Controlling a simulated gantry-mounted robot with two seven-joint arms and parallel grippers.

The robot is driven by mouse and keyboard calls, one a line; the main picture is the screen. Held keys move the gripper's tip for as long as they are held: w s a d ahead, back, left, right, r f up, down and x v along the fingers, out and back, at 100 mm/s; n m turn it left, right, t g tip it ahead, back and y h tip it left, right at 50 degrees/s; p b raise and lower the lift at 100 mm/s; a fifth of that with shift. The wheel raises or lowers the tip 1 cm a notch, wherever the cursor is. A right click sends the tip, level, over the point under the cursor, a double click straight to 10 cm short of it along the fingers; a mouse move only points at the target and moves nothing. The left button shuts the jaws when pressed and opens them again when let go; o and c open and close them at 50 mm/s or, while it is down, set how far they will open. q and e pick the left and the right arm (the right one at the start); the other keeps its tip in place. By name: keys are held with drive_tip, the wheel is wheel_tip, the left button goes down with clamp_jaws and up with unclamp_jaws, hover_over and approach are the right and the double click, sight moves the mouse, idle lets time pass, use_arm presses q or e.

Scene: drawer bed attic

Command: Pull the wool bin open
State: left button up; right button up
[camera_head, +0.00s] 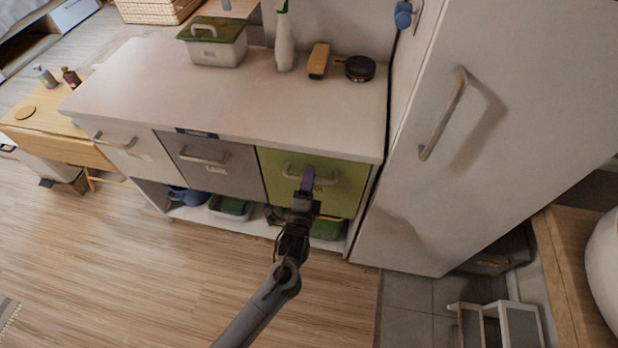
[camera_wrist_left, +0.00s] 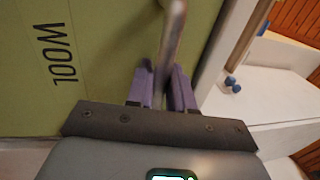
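The wool bin (camera_head: 347,170) is the green-fronted drawer at the right end of the cabinet row, and its front looks flush with the cabinet. The word WOOL shows on its green front (camera_wrist_left: 35,90) in the left wrist view. Its pale bar handle (camera_head: 327,182) runs across the upper front. My left gripper (camera_head: 308,180) is at the middle of this handle. In the left wrist view, its purple fingers (camera_wrist_left: 161,88) are close together on either side of the handle bar (camera_wrist_left: 173,35), with little or no gap. My right gripper is not in view.
A grey drawer (camera_head: 215,170) and a white drawer (camera_head: 125,150) sit to the left. A tall white cabinet (camera_head: 500,110) stands close on the right. The countertop (camera_head: 235,105) holds a lidded box, a spray bottle, a brush and a dark round tin. The wooden floor in front is clear.

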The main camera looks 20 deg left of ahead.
use_arm(q)
clamp_jaws()
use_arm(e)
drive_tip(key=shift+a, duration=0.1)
